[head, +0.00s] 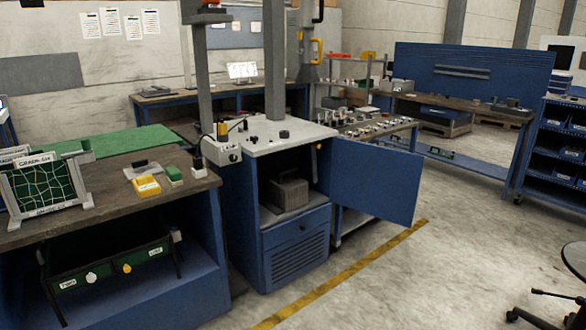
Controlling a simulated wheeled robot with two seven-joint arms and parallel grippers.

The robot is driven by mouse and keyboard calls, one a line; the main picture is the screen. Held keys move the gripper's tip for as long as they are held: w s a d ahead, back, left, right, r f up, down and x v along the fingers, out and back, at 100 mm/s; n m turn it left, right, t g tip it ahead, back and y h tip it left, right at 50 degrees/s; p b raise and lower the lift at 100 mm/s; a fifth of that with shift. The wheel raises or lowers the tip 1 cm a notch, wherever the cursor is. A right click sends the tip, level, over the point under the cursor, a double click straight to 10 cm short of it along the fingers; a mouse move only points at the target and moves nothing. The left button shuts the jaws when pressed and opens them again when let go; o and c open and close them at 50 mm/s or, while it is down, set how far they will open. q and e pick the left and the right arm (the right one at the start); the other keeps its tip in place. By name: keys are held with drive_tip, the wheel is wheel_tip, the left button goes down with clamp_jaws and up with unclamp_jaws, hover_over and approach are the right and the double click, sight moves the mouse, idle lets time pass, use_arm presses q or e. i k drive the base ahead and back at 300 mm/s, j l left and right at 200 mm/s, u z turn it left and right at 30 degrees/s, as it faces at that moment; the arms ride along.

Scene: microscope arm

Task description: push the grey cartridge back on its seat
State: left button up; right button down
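A grey block-shaped unit with a raised top, which looks like the grey cartridge (289,195), sits inside the open compartment of a blue cabinet (296,262). It rests on the compartment floor, a little back from the front edge. Whether it is fully on its seat cannot be told at this size. The blue cabinet door (376,181) is swung wide open to the right. Neither of my grippers is in view.
A workbench (110,198) on the left holds a netted frame (45,187), a yellow box (146,188) and small green blocks. Grey posts rise from the white cabinet top (262,140). A stool (558,298) stands at lower right. The floor (450,270) in front of the door is clear.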

sight(288, 192)
drive_tip(key=i, duration=3.3)
